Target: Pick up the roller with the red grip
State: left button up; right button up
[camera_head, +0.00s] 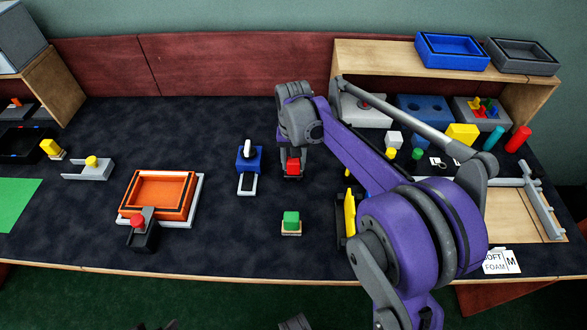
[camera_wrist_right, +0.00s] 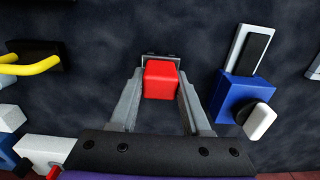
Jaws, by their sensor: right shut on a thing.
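The roller's red grip (camera_head: 293,167) is at the middle of the table in the head view. It also shows in the right wrist view as a red block (camera_wrist_right: 160,80) between the fingers, with a dark piece showing just beyond it. My right gripper (camera_wrist_right: 158,88) is shut on this red grip from above. Much of the roller's lower part is hidden by the grip and fingers, and I cannot tell whether it touches the table.
A blue block with a white knob (camera_head: 249,158) stands close to the left. A green block on a wooden base (camera_head: 291,222) lies nearer the front edge. An orange tray (camera_head: 135,207) and a dark piece with a red knob (camera_head: 145,237) are farther left.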

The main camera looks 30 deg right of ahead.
grip_shut()
notch_tip(320, 180, up, 10)
jog(key=shift+r+p, duration=0.1)
jog(key=shift+p, duration=0.85)
jog(key=o, duration=0.5)
grip_release()
jog(key=c, duration=0.7)
jog(key=shift+c, duration=0.8)
grip_release()
